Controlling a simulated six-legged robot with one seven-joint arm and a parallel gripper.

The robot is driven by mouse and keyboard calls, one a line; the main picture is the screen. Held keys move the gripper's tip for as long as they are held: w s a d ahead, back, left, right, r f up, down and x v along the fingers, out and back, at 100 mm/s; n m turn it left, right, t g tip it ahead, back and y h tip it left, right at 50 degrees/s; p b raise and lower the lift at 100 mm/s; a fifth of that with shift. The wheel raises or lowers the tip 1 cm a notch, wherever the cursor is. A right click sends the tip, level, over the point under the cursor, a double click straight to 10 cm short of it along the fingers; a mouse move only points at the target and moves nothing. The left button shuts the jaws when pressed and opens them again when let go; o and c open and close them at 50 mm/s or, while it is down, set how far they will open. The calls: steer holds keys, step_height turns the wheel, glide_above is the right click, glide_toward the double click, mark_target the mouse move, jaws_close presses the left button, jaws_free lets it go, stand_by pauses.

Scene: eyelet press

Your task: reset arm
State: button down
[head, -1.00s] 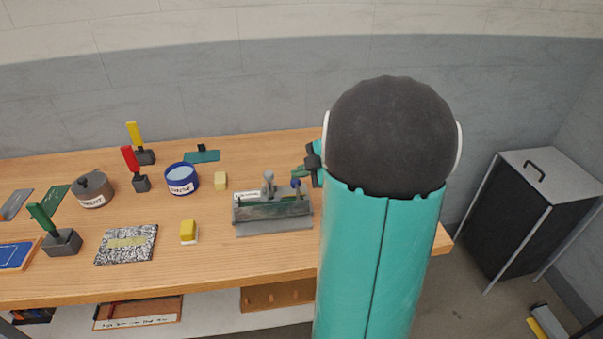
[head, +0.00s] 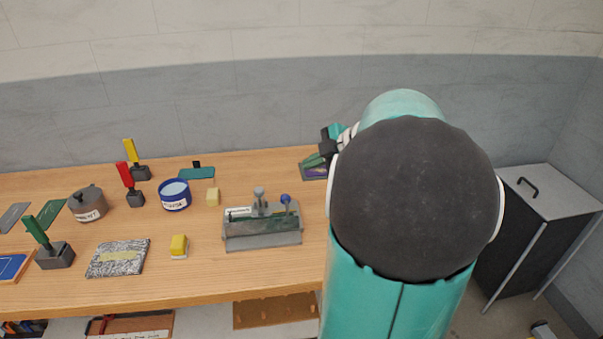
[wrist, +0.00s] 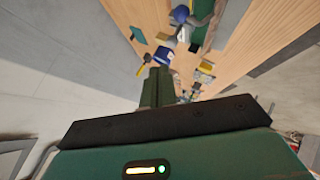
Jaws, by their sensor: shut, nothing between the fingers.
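My gripper (head: 320,159) shows in the head view at the back right of the bench, just left of my arm's large dark joint. It is partly hidden by my arm. In the wrist view the green fingers of my gripper (wrist: 156,87) are together, with nothing between them. The grey eyelet press (head: 262,226) stands on the bench to the left of my arm, with a blue-knobbed lever at its right end. The gripper is apart from the press, behind it and to its right.
The wooden bench (head: 200,275) holds a blue tin (head: 174,195), a grey pot (head: 90,204), a yellow block (head: 179,245), a speckled pad (head: 118,258) and upright red, yellow and green-handled tools. A dark cabinet (head: 535,240) stands on the right. The bench front between pad and press is mostly clear.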

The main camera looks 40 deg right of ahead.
steer(key=shift+s+d+r, duration=0.1)
steer(key=shift+d+r, duration=0.05)
steer(key=shift+r, duration=0.25)
